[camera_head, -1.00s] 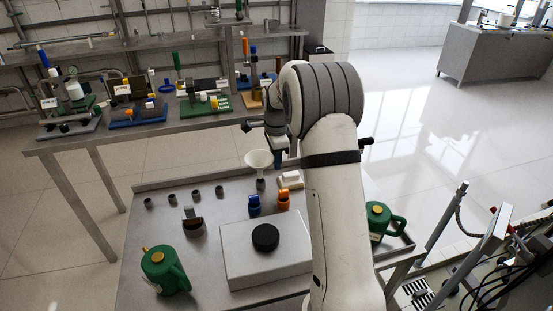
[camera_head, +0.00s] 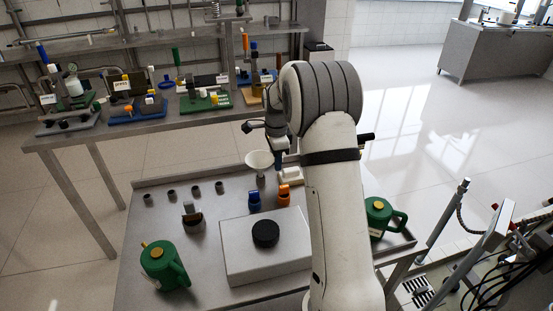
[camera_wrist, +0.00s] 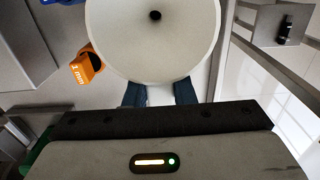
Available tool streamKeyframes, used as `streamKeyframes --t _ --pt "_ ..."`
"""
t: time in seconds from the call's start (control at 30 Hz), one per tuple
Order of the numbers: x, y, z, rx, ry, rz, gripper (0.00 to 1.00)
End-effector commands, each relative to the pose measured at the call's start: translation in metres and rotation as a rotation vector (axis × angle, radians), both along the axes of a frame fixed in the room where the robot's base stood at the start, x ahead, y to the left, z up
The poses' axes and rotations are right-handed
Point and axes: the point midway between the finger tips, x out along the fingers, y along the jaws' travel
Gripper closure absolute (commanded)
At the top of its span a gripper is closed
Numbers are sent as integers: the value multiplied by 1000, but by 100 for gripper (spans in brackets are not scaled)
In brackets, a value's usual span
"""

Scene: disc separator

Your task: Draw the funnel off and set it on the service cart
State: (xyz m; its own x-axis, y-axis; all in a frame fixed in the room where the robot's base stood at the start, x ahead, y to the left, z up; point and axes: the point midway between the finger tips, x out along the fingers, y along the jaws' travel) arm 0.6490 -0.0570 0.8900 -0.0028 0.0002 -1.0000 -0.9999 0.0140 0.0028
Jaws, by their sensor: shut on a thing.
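The funnel (camera_head: 259,158) is pale cream and wide-mouthed, mouth facing up, over the far part of the steel-topped cart (camera_head: 140,260). In the wrist view the funnel (camera_wrist: 155,62) fills the top middle, with its dark outlet hole visible. My gripper (camera_head: 279,160) is just right of the funnel in the head view. In the wrist view my gripper (camera_wrist: 160,95) has its two blue fingers at the funnel's near rim, shut on it. The fingertips are hidden under the funnel. A small grey cup-like piece shows below the funnel; I cannot tell whether they touch.
Blue (camera_head: 254,200) and orange (camera_head: 284,195) holders stand near the funnel. A white box (camera_head: 235,265) with a black disc (camera_head: 266,233) is in front. Green cans (camera_head: 163,266) (camera_head: 380,216) stand left and right. Several small grey cups line the far left. A loaded bench (camera_head: 90,140) stands behind.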

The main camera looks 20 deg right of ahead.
Motion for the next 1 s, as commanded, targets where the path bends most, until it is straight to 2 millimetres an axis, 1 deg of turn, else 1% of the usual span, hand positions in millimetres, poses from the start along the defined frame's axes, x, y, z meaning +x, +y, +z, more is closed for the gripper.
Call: streamKeyframes --t 0.3,0.83,0.87,1.0 --pt "0 0 0 0 -1 0 100" --pt "1 0 -26 0 -3 0 100" --pt "1 0 -25 0 -3 0 75" --pt "1 0 -24 0 -3 0 64"
